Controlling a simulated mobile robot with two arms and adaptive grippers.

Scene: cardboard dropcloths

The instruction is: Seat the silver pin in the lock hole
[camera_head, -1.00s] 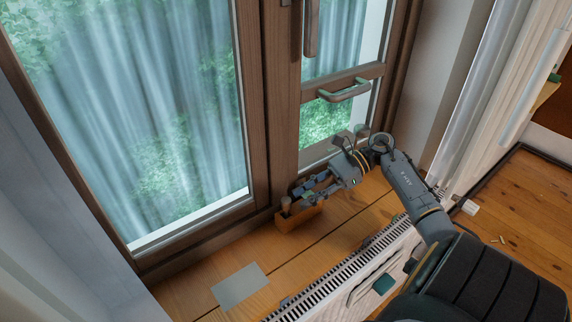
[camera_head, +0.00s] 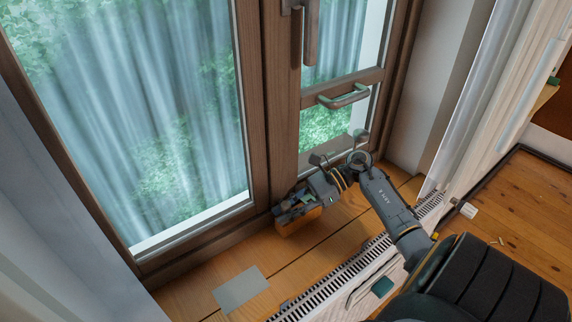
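My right gripper (camera_head: 286,209) reaches in from the right, low over the windowsill. Its fingers are at the top of a small orange-brown wooden box (camera_head: 298,224), which stands on the sill against the window frame. The fingers cover the box's top, and I cannot tell whether they are open or shut on anything. I cannot make out the silver pin or the lock hole. My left gripper is not in view.
The brown-framed window (camera_head: 259,100) rises behind the box, with a horizontal handle (camera_head: 343,97) above my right wrist. A grey-green sheet (camera_head: 241,289) lies on the sill. A white radiator grille (camera_head: 330,285) runs along the sill's front.

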